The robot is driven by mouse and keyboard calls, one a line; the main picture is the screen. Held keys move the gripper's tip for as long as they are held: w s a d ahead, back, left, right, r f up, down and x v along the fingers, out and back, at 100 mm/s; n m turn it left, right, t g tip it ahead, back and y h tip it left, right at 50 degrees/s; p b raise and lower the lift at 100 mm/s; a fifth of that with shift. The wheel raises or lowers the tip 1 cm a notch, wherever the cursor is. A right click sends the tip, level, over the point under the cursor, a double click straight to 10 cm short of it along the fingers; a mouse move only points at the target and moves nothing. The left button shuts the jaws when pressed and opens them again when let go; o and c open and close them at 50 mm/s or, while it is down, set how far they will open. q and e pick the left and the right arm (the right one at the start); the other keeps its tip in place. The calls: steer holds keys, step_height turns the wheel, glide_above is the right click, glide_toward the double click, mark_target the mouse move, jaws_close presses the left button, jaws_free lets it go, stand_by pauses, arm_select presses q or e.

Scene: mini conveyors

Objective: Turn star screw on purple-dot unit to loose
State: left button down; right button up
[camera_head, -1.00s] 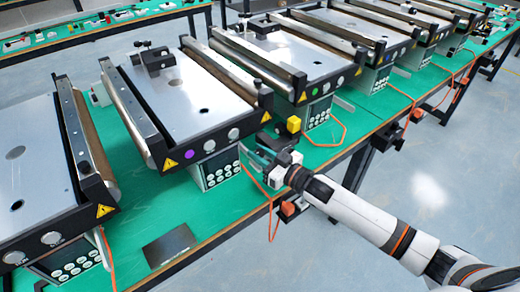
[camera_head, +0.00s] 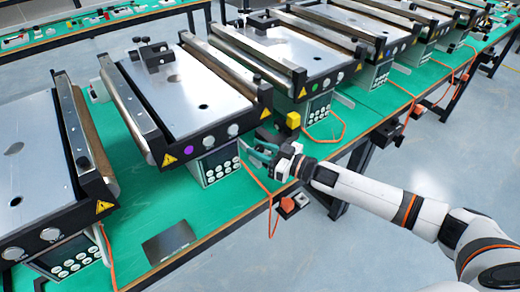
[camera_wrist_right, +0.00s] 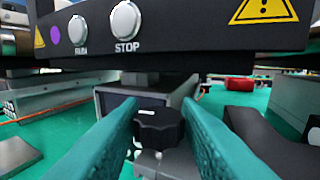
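The purple-dot unit (camera_head: 193,95) is a conveyor with a flat metal top, and its purple dot (camera_head: 188,150) is on the near front rail. The purple dot also shows in the right wrist view (camera_wrist_right: 54,35). The star screw (camera_wrist_right: 158,127) is a black lobed knob below the front rail, beside the control box. My right gripper (camera_head: 256,153) is at the right of this unit's keypad box. In the right wrist view its teal fingers (camera_wrist_right: 160,135) are open, one on each side of the star screw. Contact with the knob cannot be told. My left gripper is out of view.
The front rail with the STOP button (camera_wrist_right: 126,25) hangs just above my right fingers. A black part (camera_wrist_right: 275,140) lies close at the right. A yellow block (camera_head: 293,120) and an orange cable (camera_head: 262,188) are near the gripper.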

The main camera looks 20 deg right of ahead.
steer(key=shift+o, duration=1.3)
steer(key=shift+a, duration=0.1)
